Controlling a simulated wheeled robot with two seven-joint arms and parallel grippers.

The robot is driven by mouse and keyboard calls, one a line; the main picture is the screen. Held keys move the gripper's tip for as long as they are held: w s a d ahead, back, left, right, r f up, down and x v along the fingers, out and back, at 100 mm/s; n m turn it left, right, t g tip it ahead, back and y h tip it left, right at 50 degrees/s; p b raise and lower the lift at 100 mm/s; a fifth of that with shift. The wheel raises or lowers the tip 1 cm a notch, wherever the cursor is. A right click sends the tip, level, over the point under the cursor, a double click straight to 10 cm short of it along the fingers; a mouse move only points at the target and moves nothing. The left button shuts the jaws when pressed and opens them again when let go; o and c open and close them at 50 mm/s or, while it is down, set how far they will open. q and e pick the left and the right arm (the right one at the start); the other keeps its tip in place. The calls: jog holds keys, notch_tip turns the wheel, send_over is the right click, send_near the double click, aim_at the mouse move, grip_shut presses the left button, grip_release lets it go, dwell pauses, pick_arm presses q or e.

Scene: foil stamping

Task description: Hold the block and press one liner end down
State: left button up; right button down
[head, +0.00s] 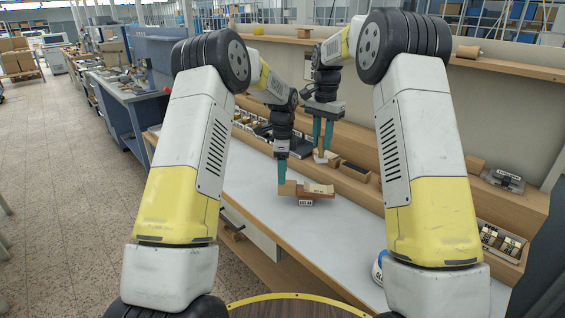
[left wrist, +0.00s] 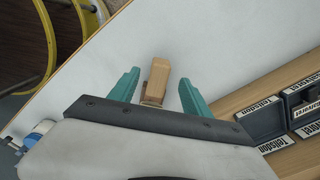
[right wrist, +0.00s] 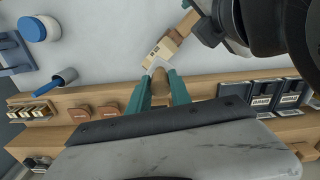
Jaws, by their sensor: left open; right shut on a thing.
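The wooden block (head: 288,187) lies on the pale bench top, with a small printed label on its front. A pale cream strip (head: 319,188), which looks like the liner, lies on its right part. My left gripper (head: 282,180) is open at the block's left end; in the left wrist view the block (left wrist: 158,75) sits between the spread fingers, with gaps at both sides. My right gripper (head: 322,149) is shut on a wooden-handled tool (right wrist: 157,79) with a whitish tip. In the right wrist view the tip is close to the labelled block (right wrist: 165,48); contact cannot be told.
A wooden ledge (head: 357,185) with slots and labelled dark boxes (right wrist: 261,97) runs behind the work area. A white jar with a blue lid (right wrist: 32,29) and a blue-handled item (right wrist: 66,76) stand aside. The bench top around the block is mostly clear.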

aim_at(283, 189)
pick_arm(q)
notch_tip(283, 189, down, 8)
jog(key=shift+r, duration=0.1)
dwell(0.4)
grip_shut()
pick_arm(e)
jog(key=n, duration=0.2)
jog(key=f+n, duration=0.1)
jog(key=n, duration=0.1)
jog(key=f+n, duration=0.1)
jog(key=n, duration=0.2)
jog(key=shift+a+f, duration=0.15)
jog(key=shift+a, duration=0.25)
jog(key=n, duration=0.2)
jog(key=f+n, duration=0.1)
jog(key=n, duration=0.1)
jog(key=shift+a+f+y, duration=0.1)
jog(key=shift+a+y, duration=0.1)
jog(key=shift+y, duration=0.2)
jog(key=n, duration=0.1)
jog(key=f+n, duration=0.1)
jog(key=n, duration=0.2)
jog(key=shift+a+f, duration=0.15)
jog(key=shift+a, duration=0.1)
jog(key=shift+f+n, duration=0.25)
jog(key=shift+n, duration=0.15)
jog(key=shift+a+f, duration=0.15)
jog(key=shift+f, duration=1.1)
jog(key=shift+a+f, duration=0.1)
jog(key=shift+f, duration=1.1)
